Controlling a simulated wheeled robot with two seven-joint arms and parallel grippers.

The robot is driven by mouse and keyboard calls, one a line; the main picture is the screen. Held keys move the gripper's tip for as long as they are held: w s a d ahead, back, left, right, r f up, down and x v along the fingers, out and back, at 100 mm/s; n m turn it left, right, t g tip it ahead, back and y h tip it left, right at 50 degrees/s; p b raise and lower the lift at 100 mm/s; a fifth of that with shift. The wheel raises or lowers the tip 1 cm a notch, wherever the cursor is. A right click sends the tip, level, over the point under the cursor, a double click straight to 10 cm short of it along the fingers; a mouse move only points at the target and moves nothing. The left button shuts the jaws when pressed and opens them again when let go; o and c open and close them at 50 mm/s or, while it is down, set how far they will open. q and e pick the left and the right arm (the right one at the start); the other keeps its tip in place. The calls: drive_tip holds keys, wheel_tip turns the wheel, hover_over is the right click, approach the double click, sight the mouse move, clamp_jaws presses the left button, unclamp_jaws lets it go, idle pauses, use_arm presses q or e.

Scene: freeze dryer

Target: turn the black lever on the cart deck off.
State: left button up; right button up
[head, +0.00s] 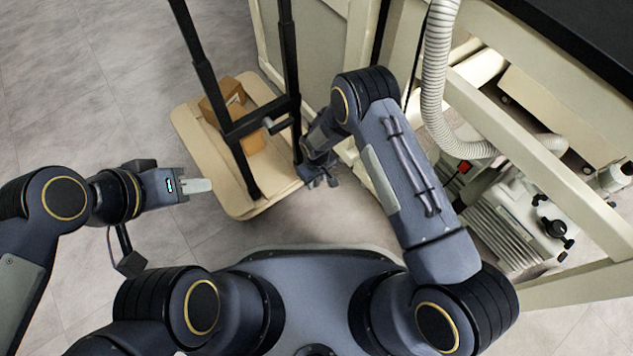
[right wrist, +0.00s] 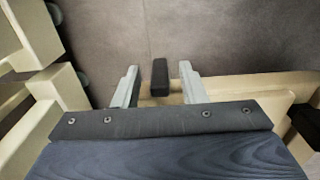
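The black lever (right wrist: 160,78) shows in the right wrist view at the edge of the beige cart deck (right wrist: 255,84). My right gripper (right wrist: 159,67) is open, with one pale finger on each side of the lever and a visible gap to both. In the head view the cart deck (head: 190,135) lies at upper middle, and my right gripper (head: 321,181) is at its right edge. I cannot make out the lever there; my arm and gripper cover that area. My left gripper (head: 198,186) is left of the deck, seen side-on, so its opening cannot be judged.
A cardboard box (head: 226,95) sits on the deck behind a black upright frame (head: 233,130). A beige rack (head: 560,190) with a pump (head: 520,220) and a ribbed hose (head: 437,75) stands on the right. Floor at the left is clear.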

use_arm(q)
drive_tip(key=shift+f, duration=0.3)
use_arm(e)
drive_tip(key=shift+f, duration=0.65)
clamp_jaws()
drive_tip(key=h, duration=0.1)
drive_tip(key=t+h, duration=0.1)
drive_tip(key=t, duration=0.1)
drive_tip(key=shift+s+a+h, duration=0.25)
drive_tip(key=shift+a+h, duration=0.05)
drive_tip(key=shift+h, duration=0.1)
drive_tip(key=shift+s+a+f+t+h, duration=0.1)
drive_tip(key=shift+t+h, duration=0.4)
drive_tip(key=shift+h, duration=0.2)
drive_tip(key=shift+s+a+f+t+h, duration=0.1)
drive_tip(key=shift+t+h, duration=0.4)
drive_tip(key=shift+h, duration=0.2)
